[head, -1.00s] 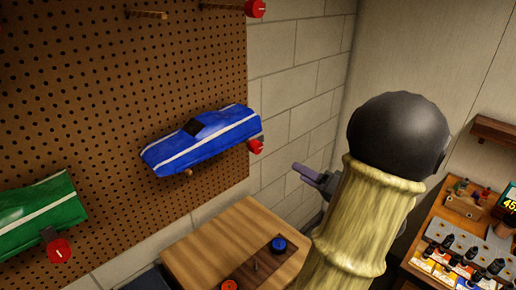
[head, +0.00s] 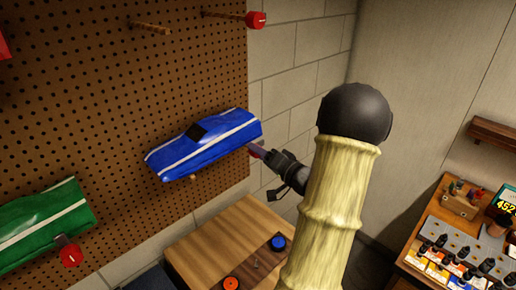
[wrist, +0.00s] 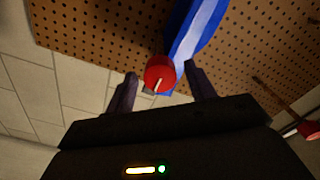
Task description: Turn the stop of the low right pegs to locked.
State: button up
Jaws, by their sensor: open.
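A blue car body with a white stripe (head: 205,143) rests on the low right pegs of the pegboard; part of it also shows in the wrist view (wrist: 203,30). The red round stop (wrist: 159,73) with a white line sits at the end of a low right peg, by the car's right end. My gripper (head: 257,150) reaches in from the right and covers the stop in the head view. In the wrist view my gripper (wrist: 160,80) is open, one finger on each side of the stop, with visible gaps.
Upper pegs carry a red stop (head: 256,20). A green car body (head: 45,222) hangs at lower left with a red stop (head: 70,255). A wooden table (head: 205,255) with a blue and an orange disc stands below. Paint bottles fill a shelf (head: 450,255) at right.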

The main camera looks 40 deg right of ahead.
jog(key=shift+w, duration=0.75)
jog(key=shift+s, duration=0.25)
jog(key=shift+w+a, duration=0.1)
jog(key=c, duration=1)
jog(key=shift+o, duration=0.2)
jog(key=shift+n+b, duration=0.35)
jog(key=shift+n, duration=0.05)
jog(key=n+b, duration=0.3)
jog(key=shift+f, duration=0.15)
jog(key=n+b, duration=0.5)
jog(key=b, duration=0.1)
jog(key=shift+n, duration=0.3)
jog(key=n+b, duration=0.6)
jog(key=b, duration=0.1)
jog(key=shift+r+n+b, duration=0.3)
jog(key=shift+n+b, duration=1.1)
jog(key=shift+b, duration=0.1)
